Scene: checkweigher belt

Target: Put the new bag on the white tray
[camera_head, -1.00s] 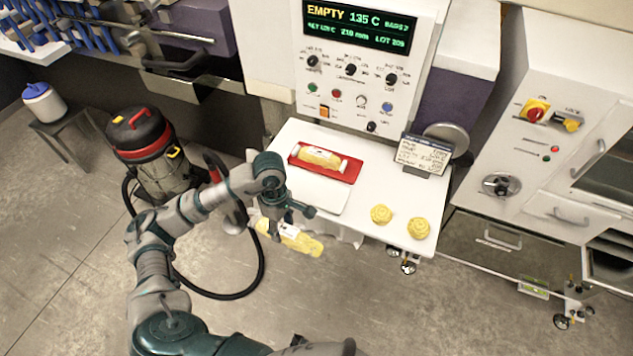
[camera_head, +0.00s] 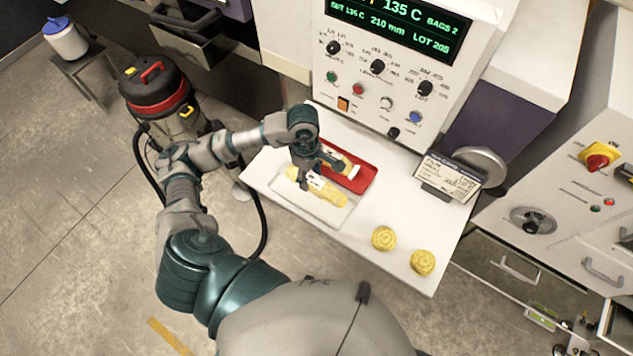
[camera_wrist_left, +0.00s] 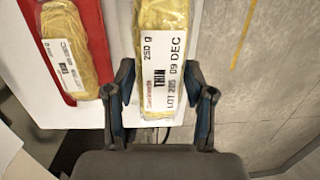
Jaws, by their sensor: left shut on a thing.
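The new bag (camera_head: 325,192) is yellow with a white label. My left gripper (camera_head: 308,180) is shut on it and holds it over the white tray (camera_head: 329,215); I cannot tell whether the bag touches the tray. In the left wrist view the bag (camera_wrist_left: 163,50) lies between the two fingers of my left gripper (camera_wrist_left: 162,98), its label reading THIN, 250 g, 09 DEC. Another yellow bag (camera_wrist_left: 72,55) lies on the red tray (camera_head: 362,181), just behind the white tray. My right gripper is not in view.
Two yellow round items (camera_head: 383,238) sit on the white table (camera_head: 350,255) to the right. A label card on a stand (camera_head: 449,178) is at the table's back right. The control panel (camera_head: 385,70) rises behind. A red and black vacuum (camera_head: 157,90) stands left on the floor.

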